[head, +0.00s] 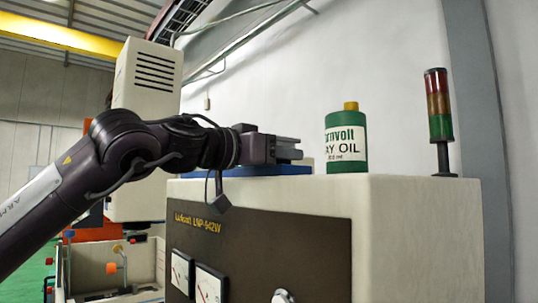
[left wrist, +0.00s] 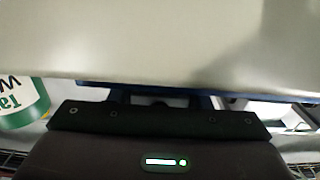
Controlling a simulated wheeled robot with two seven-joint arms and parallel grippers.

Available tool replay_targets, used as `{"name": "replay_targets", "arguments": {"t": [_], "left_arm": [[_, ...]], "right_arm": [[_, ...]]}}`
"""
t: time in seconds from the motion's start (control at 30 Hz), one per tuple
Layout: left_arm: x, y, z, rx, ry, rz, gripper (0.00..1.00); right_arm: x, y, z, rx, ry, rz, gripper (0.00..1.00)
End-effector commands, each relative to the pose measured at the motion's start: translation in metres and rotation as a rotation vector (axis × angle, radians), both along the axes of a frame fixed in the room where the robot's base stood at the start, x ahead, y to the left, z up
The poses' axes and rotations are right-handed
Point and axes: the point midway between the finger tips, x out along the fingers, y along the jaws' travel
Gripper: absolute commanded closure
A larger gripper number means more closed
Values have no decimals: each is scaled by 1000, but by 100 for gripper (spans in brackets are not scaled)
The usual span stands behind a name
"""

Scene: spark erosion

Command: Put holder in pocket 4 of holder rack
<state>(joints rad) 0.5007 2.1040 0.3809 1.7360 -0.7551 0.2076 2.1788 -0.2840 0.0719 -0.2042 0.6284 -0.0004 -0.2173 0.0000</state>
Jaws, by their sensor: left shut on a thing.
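My left gripper (head: 289,148) reaches in from the left, just above the top of the pale machine cabinet. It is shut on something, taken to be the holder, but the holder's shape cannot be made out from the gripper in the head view. A flat blue item (head: 265,170), perhaps the holder rack, lies on the cabinet top below the gripper. Its pockets cannot be seen from this low angle. In the left wrist view the dark gripper body fills the bottom, and a large pale surface (left wrist: 160,40) covers the top and hides much. My right gripper is not in view.
A green and white oil bottle (head: 346,142) with a yellow cap stands on the cabinet (head: 410,225), right of the gripper. A signal tower (head: 438,115) stands farther right. A white machine head (head: 149,77) rises behind my arm. A green-white container (left wrist: 24,98) shows at left in the wrist view.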

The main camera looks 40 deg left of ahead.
Motion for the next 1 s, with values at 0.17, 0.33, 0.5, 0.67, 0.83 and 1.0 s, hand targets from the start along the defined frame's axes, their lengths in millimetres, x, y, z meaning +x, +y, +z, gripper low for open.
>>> {"name": "replay_targets", "arguments": {"t": [0.17, 0.33, 0.5, 0.67, 0.83, 1.0], "left_arm": [[-1, 0, 2, 0, -3, 1, 45], [-1, 0, 3, 0, -6, 1, 35], [-2, 0, 3, 0, -7, 1, 35], [-14, 1, 2, 1, -11, 1, 35], [-47, 4, 0, 2, -14, 2, 35], [-84, 7, 0, 1, -13, 2, 35]], "right_arm": [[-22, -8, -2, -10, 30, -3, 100], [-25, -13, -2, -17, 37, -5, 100], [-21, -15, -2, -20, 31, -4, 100], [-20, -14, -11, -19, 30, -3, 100], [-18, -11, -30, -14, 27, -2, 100], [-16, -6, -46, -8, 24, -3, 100]]}}
